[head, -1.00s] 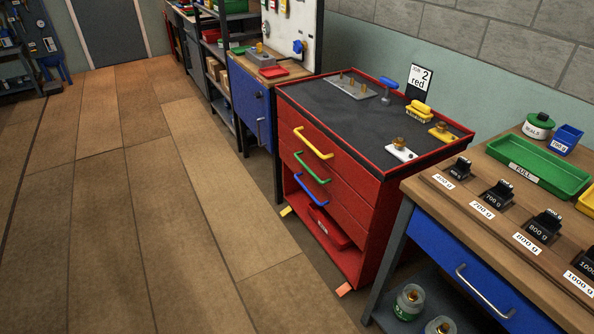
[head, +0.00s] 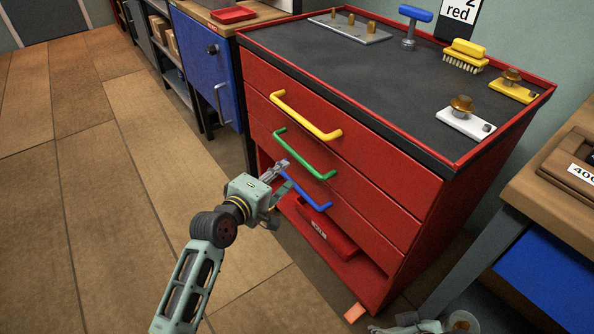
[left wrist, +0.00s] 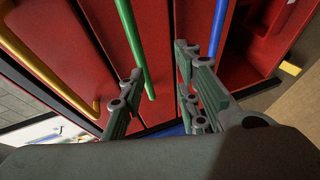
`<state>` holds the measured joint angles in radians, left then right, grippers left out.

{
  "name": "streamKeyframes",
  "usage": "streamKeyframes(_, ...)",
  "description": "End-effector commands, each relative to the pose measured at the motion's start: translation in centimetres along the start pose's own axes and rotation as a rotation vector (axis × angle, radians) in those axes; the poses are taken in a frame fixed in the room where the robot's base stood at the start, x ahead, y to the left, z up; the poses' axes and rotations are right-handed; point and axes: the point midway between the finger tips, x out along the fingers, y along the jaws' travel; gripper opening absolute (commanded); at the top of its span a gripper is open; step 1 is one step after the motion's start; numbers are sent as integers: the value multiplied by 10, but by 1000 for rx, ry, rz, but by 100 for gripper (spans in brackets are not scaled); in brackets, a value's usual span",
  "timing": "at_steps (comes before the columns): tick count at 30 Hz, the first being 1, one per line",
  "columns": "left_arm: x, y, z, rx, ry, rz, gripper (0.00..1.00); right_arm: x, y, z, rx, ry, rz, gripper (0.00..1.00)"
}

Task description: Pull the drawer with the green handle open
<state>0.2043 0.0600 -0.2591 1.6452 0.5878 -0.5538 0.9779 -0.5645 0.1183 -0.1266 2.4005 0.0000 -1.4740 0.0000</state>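The red cabinet's drawer with the green handle (head: 304,156) is the second from the top; its front (head: 368,203) looks flush, so shut. My left gripper (head: 284,176) is in front of the cabinet, just below and left of the green handle, with its fingers apart. In the left wrist view the green handle (left wrist: 134,45) runs between the two open fingers (left wrist: 157,78), farther off than the fingertips; I see no contact. Part of what looks like my right gripper (head: 408,327) shows at the bottom edge of the head view, mostly cut off.
A yellow handle (head: 305,116) sits above the green one and a blue handle (head: 305,192) below. A red bin (head: 326,232) lies in the open bottom bay. A wooden bench (head: 560,185) stands close at right. The floor at left is clear.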

Motion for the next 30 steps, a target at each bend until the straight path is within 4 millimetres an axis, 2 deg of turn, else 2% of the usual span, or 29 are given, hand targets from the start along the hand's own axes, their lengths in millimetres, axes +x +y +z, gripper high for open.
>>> streamKeyframes(3, 1, 18, 3, -32, -13, 45, 30, -9, 0, 1, 0, 12, 1, 40)
streamKeyframes(8, 6, 25, 3, -42, -17, 57, 30, -12, -1, -10, -1, 58, -1, 40)
streamKeyframes(15, 32, 26, 3, -40, -15, 56, 30, -10, -6, -56, -7, 246, -10, 40)
streamKeyframes(21, 55, 26, 3, -39, -15, 55, 30, -16, -11, -98, -11, 431, -20, 40)
streamKeyframes(25, 66, 27, 4, -39, -15, 56, 30, -23, -14, -120, -13, 530, -26, 40)
streamKeyframes(30, 75, 28, 4, -39, -15, 54, 30, -31, -16, -137, -14, 611, -31, 40)
